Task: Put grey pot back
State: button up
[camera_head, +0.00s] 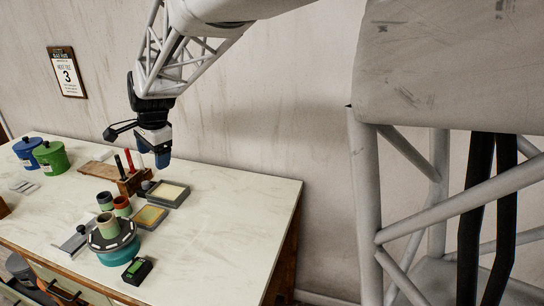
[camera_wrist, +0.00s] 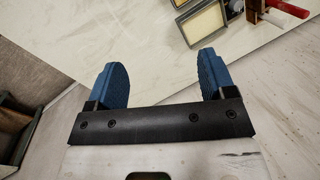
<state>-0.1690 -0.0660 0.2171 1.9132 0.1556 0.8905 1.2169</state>
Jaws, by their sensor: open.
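Three small pots show in the head view. A dark grey pot (camera_head: 104,201) stands behind the turntable, and a red-brown pot (camera_head: 122,206) stands to its right. A pale grey-green pot (camera_head: 110,226) stands upright on the teal turntable (camera_head: 119,253) with a dark top. I cannot tell for certain which one the task calls grey. My gripper (camera_head: 153,152) is open and empty, above the back of the worktop and well apart from the pots. In the wrist view its blue fingers (camera_wrist: 162,68) are spread, with only bare surface between them; no pot shows there.
Two shallow trays, one cream (camera_head: 168,193) and one yellowish (camera_head: 150,217), lie right of the pots. A wooden rack (camera_head: 131,184) holds upright tools below my gripper. A black-green device (camera_head: 137,270) lies at the front. Blue and green canisters (camera_head: 50,157) stand left. The worktop's right side (camera_head: 240,220) is clear.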

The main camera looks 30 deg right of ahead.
jog(key=s+d+n, duration=0.4)
jog(key=s, duration=0.8)
jog(key=s+d+f+n+h, duration=0.1)
jog(key=s+d+n, duration=0.3)
jog(key=s, duration=0.9)
jog(key=s+d+f+n+h, duration=0.1)
jog(key=s+d+n, duration=0.3)
jog(key=s, duration=0.8)
jog(key=shift+s+d+f+n+t, duration=0.2)
jog(key=shift+s+d+n+t, duration=0.15)
jog(key=shift+d, duration=0.65)
